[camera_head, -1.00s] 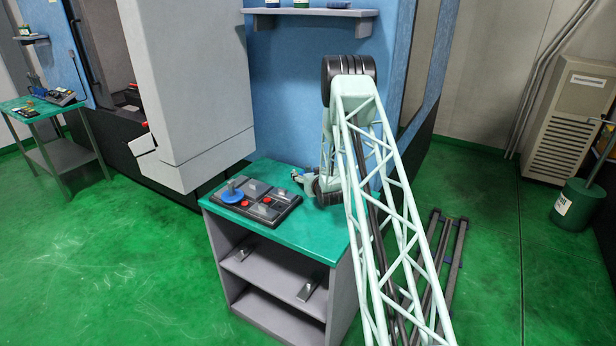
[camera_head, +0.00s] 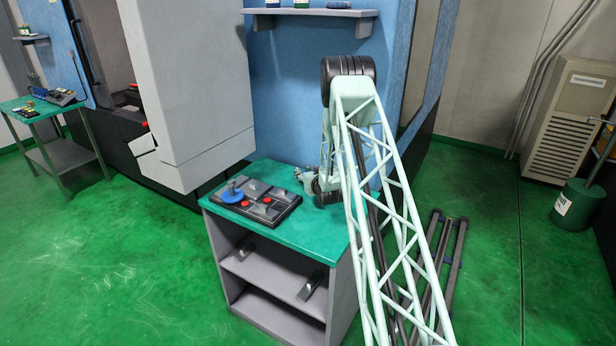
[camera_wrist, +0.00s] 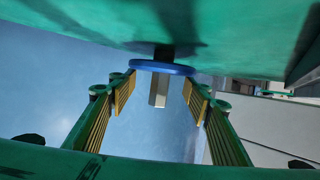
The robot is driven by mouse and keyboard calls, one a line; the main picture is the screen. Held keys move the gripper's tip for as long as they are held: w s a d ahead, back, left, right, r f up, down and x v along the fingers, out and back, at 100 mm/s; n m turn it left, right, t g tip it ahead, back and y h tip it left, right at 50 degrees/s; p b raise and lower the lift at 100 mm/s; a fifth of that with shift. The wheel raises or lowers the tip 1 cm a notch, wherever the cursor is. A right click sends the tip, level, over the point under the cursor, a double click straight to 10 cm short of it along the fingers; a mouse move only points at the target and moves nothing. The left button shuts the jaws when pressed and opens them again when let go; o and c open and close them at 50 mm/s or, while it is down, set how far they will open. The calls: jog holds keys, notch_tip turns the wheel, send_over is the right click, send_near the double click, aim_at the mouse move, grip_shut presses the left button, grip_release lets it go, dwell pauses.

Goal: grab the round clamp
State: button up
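In the wrist view a round clamp (camera_wrist: 163,68) shows as a blue disc seen nearly edge-on. It has a short dark foot towards the green tabletop and a grey square post on its other side. My gripper (camera_wrist: 160,88) is open, with one ribbed finger on each side of the post. I cannot tell whether the fingers touch it. In the head view my gripper (camera_head: 303,172) is small and partly hidden by my arm, low over the back right of the green tabletop (camera_head: 305,230). The clamp between the fingers cannot be made out there.
A dark tray (camera_head: 262,221) on the tabletop holds grey blocks, red knobs and a similar blue disc with a post (camera_head: 231,194). A blue wall (camera_head: 290,90) stands behind, with a grey machine housing (camera_head: 195,90) at the left. The tabletop's front is clear.

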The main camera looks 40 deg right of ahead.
aim_at(308, 166)
jog(key=shift+s+a+f, duration=0.15)
jog(key=shift+s+f, duration=0.05)
jog(key=shift+f, duration=0.2)
grip_shut()
jog(key=shift+f, duration=0.1)
jog(key=shift+w+r, duration=0.1)
jog(key=shift+r, duration=1.9)
jog(key=s, duration=0.5)
jog(key=s+a+r, duration=0.1)
jog(key=s, duration=0.4)
jog(key=s+a, duration=0.1)
jog(key=s, duration=0.4)
jog(key=shift+s+a+r, duration=0.15)
jog(key=shift+s+r, duration=0.15)
jog(key=shift+r, duration=0.05)
